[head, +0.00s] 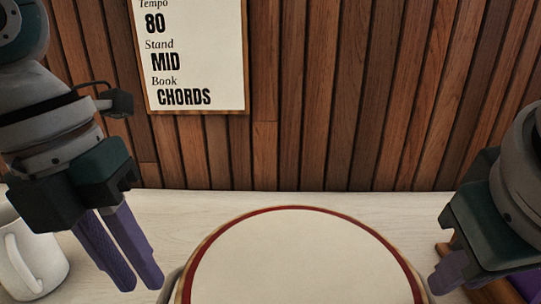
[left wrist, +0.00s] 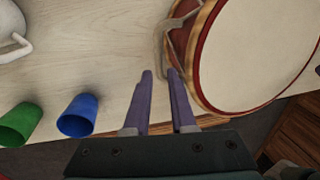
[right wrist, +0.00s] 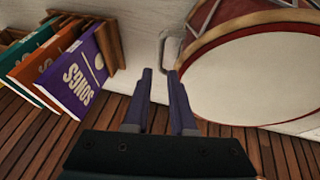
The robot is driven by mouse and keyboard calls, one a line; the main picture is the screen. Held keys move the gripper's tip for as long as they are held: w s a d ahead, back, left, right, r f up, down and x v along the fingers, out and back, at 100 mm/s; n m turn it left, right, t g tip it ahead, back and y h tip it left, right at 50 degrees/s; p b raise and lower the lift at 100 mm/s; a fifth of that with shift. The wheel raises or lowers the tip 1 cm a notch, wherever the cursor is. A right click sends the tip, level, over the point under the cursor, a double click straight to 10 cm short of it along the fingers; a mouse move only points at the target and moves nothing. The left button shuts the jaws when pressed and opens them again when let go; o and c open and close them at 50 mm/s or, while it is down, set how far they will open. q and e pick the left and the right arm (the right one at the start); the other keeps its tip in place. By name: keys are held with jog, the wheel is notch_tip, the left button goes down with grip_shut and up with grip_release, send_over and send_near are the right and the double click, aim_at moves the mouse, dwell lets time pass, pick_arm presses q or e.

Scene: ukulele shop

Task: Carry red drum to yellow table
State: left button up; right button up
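The red drum (head: 300,262) stands on a pale wooden surface (head: 215,212), with its cream head facing up inside a red and tan rim. It also shows in the left wrist view (left wrist: 262,55) and the right wrist view (right wrist: 262,85). A metal side handle (left wrist: 163,45) lies just ahead of my left fingertips, and another handle (right wrist: 168,50) lies just ahead of my right fingertips. My left gripper (head: 140,284) is open and empty left of the drum. My right gripper (head: 452,284) is open and empty right of it. No yellow table is in view.
A white mug (head: 32,262) stands at the left. A green cup (left wrist: 20,122) and a blue cup (left wrist: 78,115) are near my left gripper. Upright songbooks (right wrist: 82,75) in a wooden holder are near my right gripper. A slatted wood wall (head: 330,100) rises behind.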

aim_at(431, 297)
pick_arm(q)
jog(key=shift+w+f, duration=0.1)
jog(key=shift+f, duration=0.05)
pick_arm(e)
jog(key=shift+w+f, duration=0.1)
jog(key=shift+f, duration=0.05)
jog(key=shift+f, duration=0.1)
